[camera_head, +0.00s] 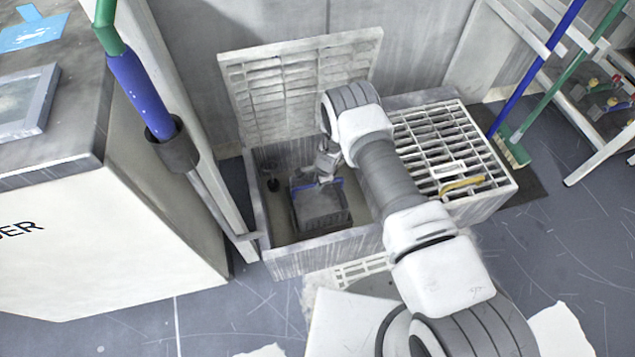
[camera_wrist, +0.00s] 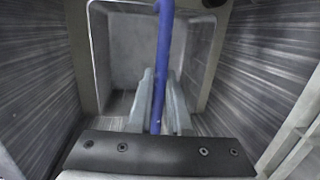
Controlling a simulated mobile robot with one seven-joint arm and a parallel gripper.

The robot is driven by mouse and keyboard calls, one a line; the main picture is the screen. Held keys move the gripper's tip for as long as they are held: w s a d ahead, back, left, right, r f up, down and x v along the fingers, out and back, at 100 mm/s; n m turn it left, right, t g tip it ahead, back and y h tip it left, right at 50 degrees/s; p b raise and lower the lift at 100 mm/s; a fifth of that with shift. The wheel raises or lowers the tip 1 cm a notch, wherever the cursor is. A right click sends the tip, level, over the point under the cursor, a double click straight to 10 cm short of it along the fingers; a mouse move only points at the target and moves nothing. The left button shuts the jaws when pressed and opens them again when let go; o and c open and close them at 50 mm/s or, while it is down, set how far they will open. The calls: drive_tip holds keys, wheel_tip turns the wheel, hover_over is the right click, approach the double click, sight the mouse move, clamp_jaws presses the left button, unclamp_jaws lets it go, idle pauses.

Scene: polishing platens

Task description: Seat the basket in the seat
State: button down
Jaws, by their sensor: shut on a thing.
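The basket (camera_head: 320,212) is a dark grey open box with a blue handle (camera_head: 301,187). It is inside the open pit (camera_head: 312,254), near the middle. My gripper (camera_head: 325,180) reaches down into the pit and is shut on the blue handle. In the wrist view the handle (camera_wrist: 165,30) runs between my two fingers (camera_wrist: 158,105), with the pale basket walls (camera_wrist: 100,50) around and below them. The seat cannot be made out. I cannot tell whether the basket's underside touches anything.
A raised slatted grate (camera_head: 300,85) leans behind the pit. A closed grate (camera_head: 440,145) with a yellow handle (camera_head: 462,185) lies to the right. A dark knob-like part (camera_head: 272,184) stands in the pit's left side. A white cabinet (camera_head: 110,225) stands left.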

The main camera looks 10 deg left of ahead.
drive_tip(key=shift+f, duration=1.1)
drive_tip(key=c, duration=0.8)
unclamp_jaws()
drive_tip(key=shift+o, duration=0.2)
drive_tip(key=d+r+p, duration=0.1)
drive_tip(key=r+p, duration=0.2)
drive_tip(key=r, duration=0.5)
drive_tip(key=s+d+r+p, duration=0.1)
drive_tip(key=r+p, duration=0.3)
drive_tip(key=r, duration=0.5)
drive_tip(key=shift+s+d, duration=0.2)
drive_tip(key=shift+d, duration=0.4)
